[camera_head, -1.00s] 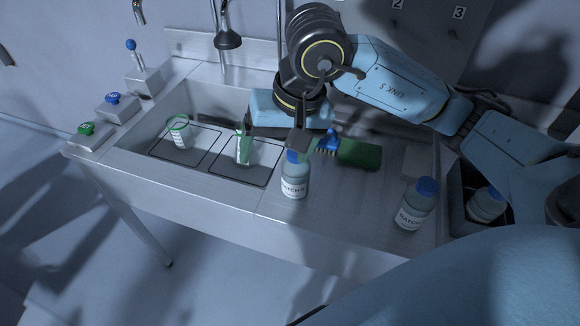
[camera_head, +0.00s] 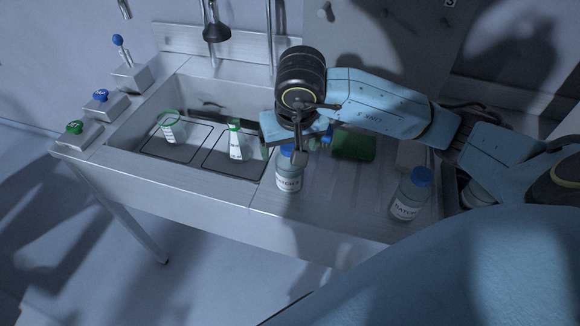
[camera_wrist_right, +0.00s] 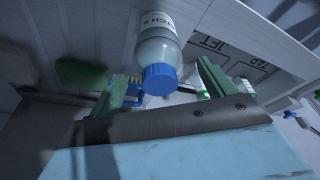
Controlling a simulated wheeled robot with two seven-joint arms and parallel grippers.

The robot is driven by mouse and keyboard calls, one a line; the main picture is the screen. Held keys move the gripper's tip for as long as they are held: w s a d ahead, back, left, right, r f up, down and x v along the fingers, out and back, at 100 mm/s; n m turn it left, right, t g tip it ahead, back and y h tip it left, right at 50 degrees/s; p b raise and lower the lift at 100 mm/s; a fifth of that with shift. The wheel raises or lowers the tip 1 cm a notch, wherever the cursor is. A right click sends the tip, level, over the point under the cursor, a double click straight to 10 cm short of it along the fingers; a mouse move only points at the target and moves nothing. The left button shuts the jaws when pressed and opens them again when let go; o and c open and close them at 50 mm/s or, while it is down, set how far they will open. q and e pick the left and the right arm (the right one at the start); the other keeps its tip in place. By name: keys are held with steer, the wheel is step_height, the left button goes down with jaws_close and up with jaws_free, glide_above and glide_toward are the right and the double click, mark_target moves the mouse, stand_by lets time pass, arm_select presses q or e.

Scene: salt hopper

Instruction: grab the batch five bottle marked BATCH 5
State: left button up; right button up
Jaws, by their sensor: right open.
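A clear bottle with a blue cap (camera_head: 288,178) stands upright on the counter just right of the sink. My right gripper (camera_head: 298,153) is open above the first bottle, at cap height. In the right wrist view its green fingers (camera_wrist_right: 162,76) lie on either side of the first bottle's blue cap (camera_wrist_right: 160,80), with gaps showing. My left gripper is not in view.
The sink (camera_head: 190,165) holds two small green-rimmed vessels (camera_head: 236,145) on dark-framed panels. A green block (camera_head: 352,145) and a blue brush lie behind the bottle.

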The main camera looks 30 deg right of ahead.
mark_target(289, 179)
steer(key=x, duration=0.3)
steer(key=shift+f, duration=0.2)
steer(key=c, duration=1.2)
steer(key=shift+r, duration=0.1)
steer(key=shift+c, duration=0.2)
